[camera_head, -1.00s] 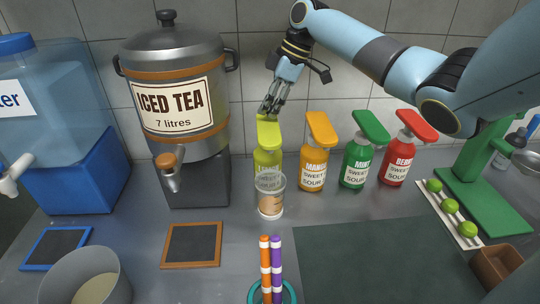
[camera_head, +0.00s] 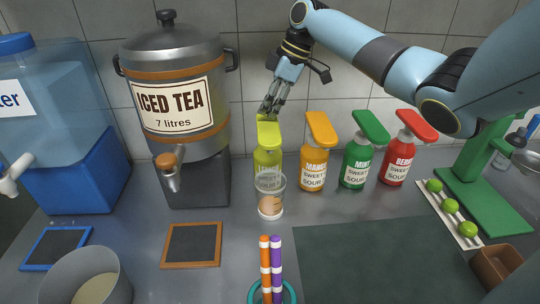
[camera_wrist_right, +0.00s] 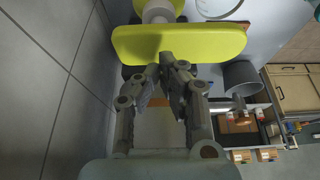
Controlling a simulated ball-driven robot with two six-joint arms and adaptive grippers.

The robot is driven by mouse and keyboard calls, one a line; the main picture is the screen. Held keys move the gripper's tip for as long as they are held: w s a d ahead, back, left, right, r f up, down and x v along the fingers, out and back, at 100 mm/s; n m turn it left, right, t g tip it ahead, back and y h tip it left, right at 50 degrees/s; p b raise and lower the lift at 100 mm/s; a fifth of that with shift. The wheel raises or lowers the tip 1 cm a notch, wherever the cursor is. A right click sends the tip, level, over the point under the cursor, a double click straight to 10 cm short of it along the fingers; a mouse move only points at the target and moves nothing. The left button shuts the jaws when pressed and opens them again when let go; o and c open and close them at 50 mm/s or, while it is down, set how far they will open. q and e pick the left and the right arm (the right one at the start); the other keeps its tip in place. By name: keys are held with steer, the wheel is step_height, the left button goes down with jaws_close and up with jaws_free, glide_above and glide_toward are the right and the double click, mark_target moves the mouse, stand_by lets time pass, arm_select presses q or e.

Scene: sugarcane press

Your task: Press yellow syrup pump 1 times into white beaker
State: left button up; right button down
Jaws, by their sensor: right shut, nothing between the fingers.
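The yellow syrup pump (camera_head: 267,160) is a yellow-green bottle with a broad flat press head, standing upright at the left end of the bottle row. Its head also shows in the right wrist view (camera_wrist_right: 180,42). My right gripper (camera_head: 267,110) is shut and empty, its fingertips at the back edge of that head; I cannot tell whether they touch it. In the right wrist view the fingertips (camera_wrist_right: 173,64) overlap the head's edge. The beaker (camera_head: 270,190) is a clear cup with white markings and brownish contents, right in front of the pump, hiding its lower part. My left gripper is not in view.
Orange (camera_head: 313,160), green (camera_head: 357,165) and red (camera_head: 397,160) pump bottles stand to the right. An iced tea dispenser (camera_head: 178,60) stands at left. Two coloured sticks (camera_head: 271,265) stand in front. A dark mat (camera_head: 375,262) lies bare at front right.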

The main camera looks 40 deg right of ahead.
mark_target(269, 122)
steer(key=shift+f, duration=0.1)
steer(key=shift+f+b, duration=1.1)
steer(key=shift+f, duration=0.95)
steer(key=shift+r, duration=0.1)
steer(key=shift+r+p, duration=2.05)
steer(key=shift+p, duration=0.1)
steer(key=shift+r, duration=0.1)
step_height(269, 122, up, 6)
steer(key=p, duration=0.6)
